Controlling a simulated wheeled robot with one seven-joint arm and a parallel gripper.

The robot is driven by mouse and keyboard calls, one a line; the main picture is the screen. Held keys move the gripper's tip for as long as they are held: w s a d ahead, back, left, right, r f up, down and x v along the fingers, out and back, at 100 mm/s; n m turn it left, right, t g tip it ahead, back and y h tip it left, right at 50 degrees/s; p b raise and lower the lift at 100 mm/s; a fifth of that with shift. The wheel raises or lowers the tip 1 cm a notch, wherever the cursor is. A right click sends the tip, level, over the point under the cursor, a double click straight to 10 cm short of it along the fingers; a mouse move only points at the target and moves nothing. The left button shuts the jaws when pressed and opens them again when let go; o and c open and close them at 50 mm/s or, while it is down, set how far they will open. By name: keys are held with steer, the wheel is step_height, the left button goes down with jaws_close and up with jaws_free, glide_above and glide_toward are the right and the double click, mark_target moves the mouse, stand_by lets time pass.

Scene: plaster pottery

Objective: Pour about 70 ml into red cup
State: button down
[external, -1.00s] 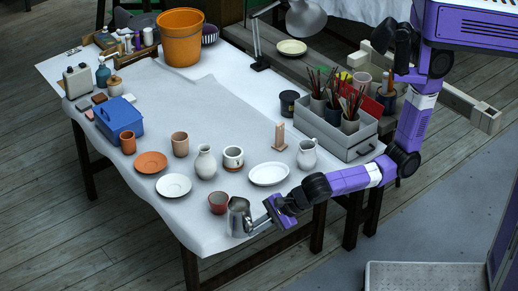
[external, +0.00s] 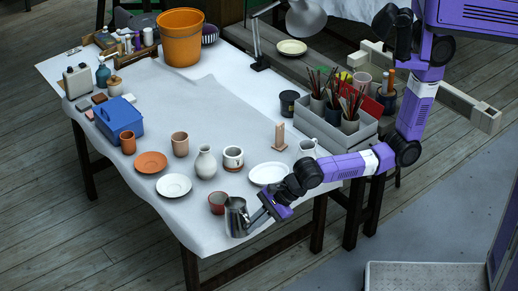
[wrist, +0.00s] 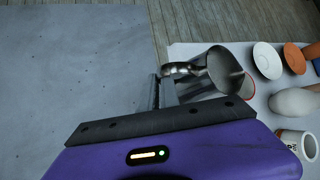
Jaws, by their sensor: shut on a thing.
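A metal pitcher (external: 236,219) is at the near edge of the table, held by its handle in my gripper (external: 262,212). In the wrist view, my gripper (wrist: 165,92) is shut on the handle of the pitcher (wrist: 222,68), and the pitcher's open mouth shows. The red cup (external: 216,203) stands on the table just behind and left of the pitcher. In the wrist view only a sliver of the red cup (wrist: 248,88) shows beside the pitcher, which hides the rest. The pitcher looks tilted toward the cup. I cannot see any liquid.
A white saucer (external: 174,186), an orange plate (external: 151,162), a white vase (external: 206,162), a white mug (external: 233,158) and a white oval dish (external: 268,174) stand behind the cup. My forearm passes in front of a white jug (external: 308,148). The table's front left cloth is bare.

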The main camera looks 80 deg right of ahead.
mark_target(244, 208)
steer(key=w+d+r+m+g+y, duration=0.1)
steer(key=d+r, duration=0.1)
steer(key=w+d+r+g+y, duration=0.1)
steer(key=w+d+y, duration=0.1)
steer(key=shift+r+m+y, duration=0.3)
steer(key=shift+r+m, duration=0.05)
steer(key=shift+m, duration=0.05)
steer(key=shift+w+d+r+m+g+y, duration=0.35)
steer(key=shift+d+r+m+g+y, duration=0.1)
steer(key=shift+g+y, duration=0.2)
steer(key=shift+w+d+r+m+g+y, duration=0.25)
steer(key=shift+d+r+m+g+y, duration=0.15)
steer(key=shift+r+g+y, duration=0.25)
steer(key=shift+r, duration=0.15)
steer(key=shift+w+d+r+m+g+y, duration=0.25)
steer(key=shift+w+d+r+m+y, duration=0.1)
steer(key=shift+d+r+y, duration=0.25)
steer(key=shift+w+d+r+m+g+y, duration=0.25)
steer(key=shift+w+d+r+y, duration=0.1)
steer(key=shift+r+y, duration=0.3)
stand_by(1.8)
